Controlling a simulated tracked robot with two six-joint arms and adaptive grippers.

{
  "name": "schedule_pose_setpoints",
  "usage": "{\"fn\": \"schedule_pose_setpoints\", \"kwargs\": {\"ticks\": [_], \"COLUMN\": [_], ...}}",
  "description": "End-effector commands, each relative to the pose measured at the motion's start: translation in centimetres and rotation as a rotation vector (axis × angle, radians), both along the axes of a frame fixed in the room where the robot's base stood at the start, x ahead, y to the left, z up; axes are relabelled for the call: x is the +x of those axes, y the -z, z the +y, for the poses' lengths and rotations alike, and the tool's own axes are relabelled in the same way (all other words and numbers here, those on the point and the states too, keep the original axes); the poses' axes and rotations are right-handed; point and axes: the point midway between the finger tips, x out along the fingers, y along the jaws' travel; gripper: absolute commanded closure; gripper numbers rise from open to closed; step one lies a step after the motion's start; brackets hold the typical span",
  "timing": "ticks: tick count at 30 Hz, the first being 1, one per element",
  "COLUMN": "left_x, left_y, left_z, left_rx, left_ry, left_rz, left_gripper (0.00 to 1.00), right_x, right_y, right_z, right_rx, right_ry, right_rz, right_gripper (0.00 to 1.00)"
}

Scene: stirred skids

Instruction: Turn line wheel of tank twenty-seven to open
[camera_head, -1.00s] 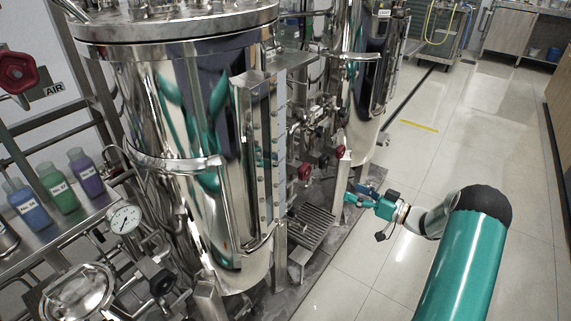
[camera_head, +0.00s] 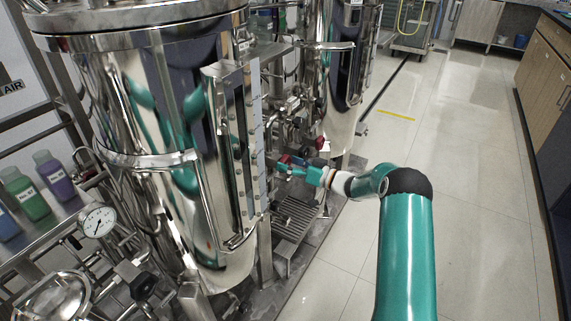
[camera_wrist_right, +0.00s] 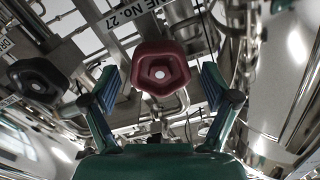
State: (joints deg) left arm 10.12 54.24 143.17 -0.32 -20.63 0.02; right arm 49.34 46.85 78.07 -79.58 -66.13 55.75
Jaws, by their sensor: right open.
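The line wheel of tank twenty-seven is a dark red handwheel (camera_wrist_right: 160,68) in the right wrist view. A white label (camera_wrist_right: 122,14) reading "No 27" is on the bar above it. My right gripper (camera_wrist_right: 161,80) is open, one blue-padded finger on each side of the wheel, with gaps showing on both sides. I cannot tell how deep the wheel is between them. In the head view my right gripper (camera_head: 289,168) is at the valves beside the big steel tank (camera_head: 165,190), with a red wheel (camera_head: 284,159) at its fingers. My left gripper is out of view.
A black wheel (camera_wrist_right: 38,80) is left of the red one. Another red wheel (camera_head: 320,142) is farther back among the pipes. A pressure gauge (camera_head: 97,221) and bottles (camera_head: 30,200) are at the left. Tiled floor (camera_head: 465,160) is clear at the right.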

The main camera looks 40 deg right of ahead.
Motion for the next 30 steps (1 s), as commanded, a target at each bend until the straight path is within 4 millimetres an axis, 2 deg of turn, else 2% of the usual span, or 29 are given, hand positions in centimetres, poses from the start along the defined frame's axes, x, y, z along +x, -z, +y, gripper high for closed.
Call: {"fn": "schedule_pose_setpoints", "kwargs": {"ticks": [6,14,25,30], "left_x": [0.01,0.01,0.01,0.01], "left_y": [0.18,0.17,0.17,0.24], "left_z": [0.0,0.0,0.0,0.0], "left_rx": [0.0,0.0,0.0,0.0], "left_ry": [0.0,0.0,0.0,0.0], "left_rz": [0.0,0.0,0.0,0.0], "left_gripper": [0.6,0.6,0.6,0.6], "right_x": [1.36,1.43,1.41,1.39], "right_y": [-0.04,-0.03,-0.02,0.0], "right_z": [0.42,0.44,0.42,0.4], "right_rx": [-0.001,0.0,0.0,-0.005], "right_ry": [-0.001,0.0,0.0,0.001], "right_rz": [-0.002,0.0,0.0,-0.001], "right_gripper": [0.14,0.14,0.74,0.74]}}
